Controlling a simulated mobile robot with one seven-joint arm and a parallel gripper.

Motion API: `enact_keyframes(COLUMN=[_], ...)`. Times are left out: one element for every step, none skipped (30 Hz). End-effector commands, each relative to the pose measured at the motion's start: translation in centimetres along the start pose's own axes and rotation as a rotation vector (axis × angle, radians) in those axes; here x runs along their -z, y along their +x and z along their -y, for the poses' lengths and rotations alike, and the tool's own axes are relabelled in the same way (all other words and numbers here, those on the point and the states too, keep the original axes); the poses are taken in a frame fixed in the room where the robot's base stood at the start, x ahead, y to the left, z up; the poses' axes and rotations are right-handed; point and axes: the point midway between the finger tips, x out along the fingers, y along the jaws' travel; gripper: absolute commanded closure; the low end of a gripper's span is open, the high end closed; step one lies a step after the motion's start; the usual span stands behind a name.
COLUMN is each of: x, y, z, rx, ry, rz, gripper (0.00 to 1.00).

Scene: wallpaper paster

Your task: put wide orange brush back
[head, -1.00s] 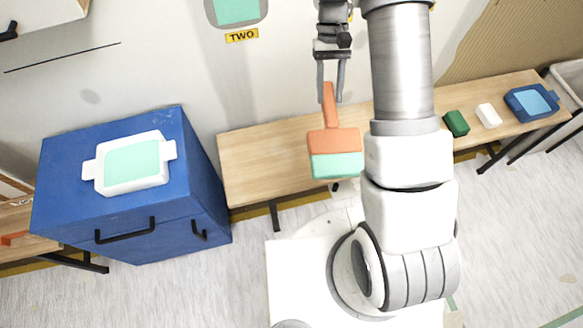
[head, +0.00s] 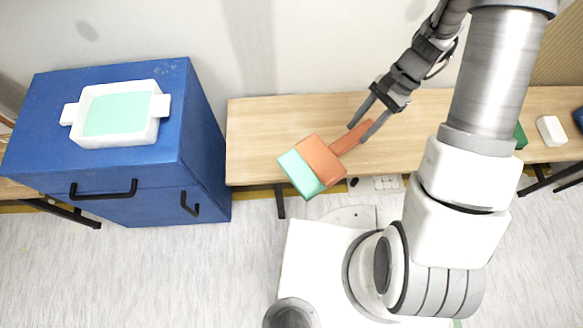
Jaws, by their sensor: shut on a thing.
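The wide orange brush (head: 322,158) has an orange handle and body and a mint-green bristle end. My gripper (head: 360,132) is shut on its handle, with one finger on each side. The brush is tilted in the picture, its bristles toward the lower left. It shows over the front part of the wooden bench (head: 260,130); I cannot tell its height above it.
A blue cabinet (head: 110,185) with black handles stands at the left. On it sits a white tray (head: 158,135) with mint-green contents. A white block (head: 551,130) and a partly hidden green block (head: 520,137) lie on the bench at the right. The bench's left part looks clear.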

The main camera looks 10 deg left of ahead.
Motion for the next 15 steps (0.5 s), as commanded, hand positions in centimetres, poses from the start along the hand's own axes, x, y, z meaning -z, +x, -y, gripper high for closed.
enact_keyframes(x=[0.9, 1.1, 1.3, 1.5, 1.6, 1.8, 1.9, 2.1, 2.2, 2.3, 2.3, 2.4, 2.4, 2.4, 2.5], y=[2.6, 3.5, 4.6, 5.4, 6.1, 7.0, 7.7, 8.2, 8.9, 9.3, 9.7, 10.2, 10.4, 10.6, 10.8], z=[-0.5, -0.7, -1.1, -1.3, -1.5, -1.8, -2.0, -2.3, -2.5, -2.7, -2.8, -3.0, -3.1, -3.3, -3.3], rx=[0.037, 0.059, 0.089, 0.112, 0.134, 0.161, 0.181, 0.199, 0.221, 0.236, 0.25, 0.265, 0.274, 0.283, 0.291], ry=[0.06, 0.096, 0.143, 0.176, 0.209, 0.248, 0.277, 0.304, 0.335, 0.356, 0.374, 0.395, 0.408, 0.419, 0.43], rz=[0.01, 0.014, 0.019, 0.024, 0.027, 0.031, 0.034, 0.037, 0.041, 0.043, 0.046, 0.049, 0.049, 0.05, 0.051], gripper=[1.0, 1.0, 1.0, 1.0, 1.0, 1.0, 1.0, 1.0, 1.0, 1.0, 1.0, 1.0, 1.0, 1.0, 1.0])
